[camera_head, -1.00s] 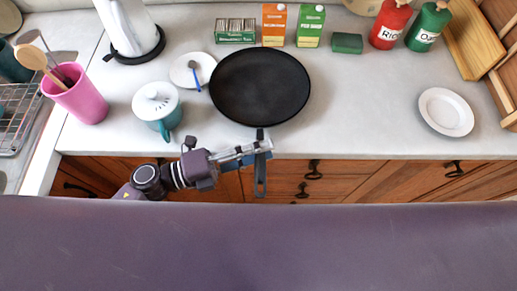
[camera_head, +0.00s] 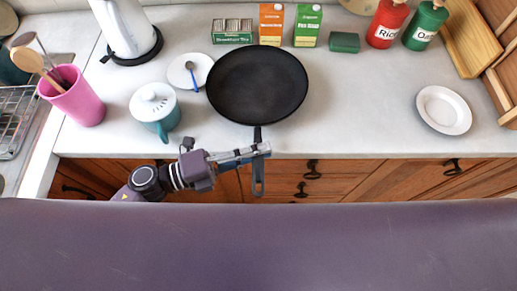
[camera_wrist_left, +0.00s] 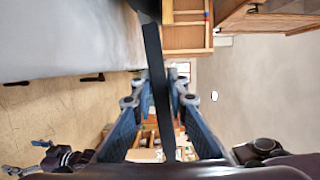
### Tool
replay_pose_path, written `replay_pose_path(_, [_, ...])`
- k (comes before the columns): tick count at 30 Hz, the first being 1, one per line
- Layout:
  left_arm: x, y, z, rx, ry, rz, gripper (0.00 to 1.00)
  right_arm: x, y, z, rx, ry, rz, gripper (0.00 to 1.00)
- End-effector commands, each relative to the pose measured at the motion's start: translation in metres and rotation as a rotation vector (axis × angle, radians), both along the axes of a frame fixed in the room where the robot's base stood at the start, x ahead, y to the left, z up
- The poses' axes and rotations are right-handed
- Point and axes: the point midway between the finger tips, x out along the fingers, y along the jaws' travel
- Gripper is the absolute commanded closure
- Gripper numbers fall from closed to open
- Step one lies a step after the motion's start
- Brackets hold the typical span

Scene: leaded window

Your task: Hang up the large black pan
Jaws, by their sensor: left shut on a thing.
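The large black pan (camera_head: 257,85) is over the grey counter, its round face up and its handle pointing to the front edge. In the head view I cannot tell whether it rests on the counter or is just above it. My left gripper (camera_head: 259,152) is shut on the handle (camera_head: 258,178), past the counter's front edge. In the left wrist view the dark handle (camera_wrist_left: 157,75) runs between the two fingers of the left gripper (camera_wrist_left: 162,95). No hanging place for the pan is clear in these frames.
A teal lidded pot (camera_head: 156,108), a small plate with a blue spoon (camera_head: 184,77) and a pink utensil cup (camera_head: 77,98) stand left of the pan. The counter right of the pan is clear up to a white plate (camera_head: 444,110).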

Motion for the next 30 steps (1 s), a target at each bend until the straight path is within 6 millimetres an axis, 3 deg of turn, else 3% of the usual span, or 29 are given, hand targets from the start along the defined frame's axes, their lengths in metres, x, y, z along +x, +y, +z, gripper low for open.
replay_pose_path(7, [0.001, -0.001, 0.009, -0.004, -0.014, -0.002, 1.00, 0.001, 0.000, 0.004, 0.000, -0.001, 0.000, 0.20])
replay_pose_path(24, [0.001, 0.000, 0.049, -0.002, -0.010, -0.001, 1.00, 0.001, -0.001, 0.043, -0.002, -0.001, 0.001, 0.20])
replay_pose_path(30, [0.001, 0.000, 0.054, -0.002, -0.009, -0.001, 1.00, 0.001, -0.003, 0.047, -0.003, -0.002, 0.002, 0.20])
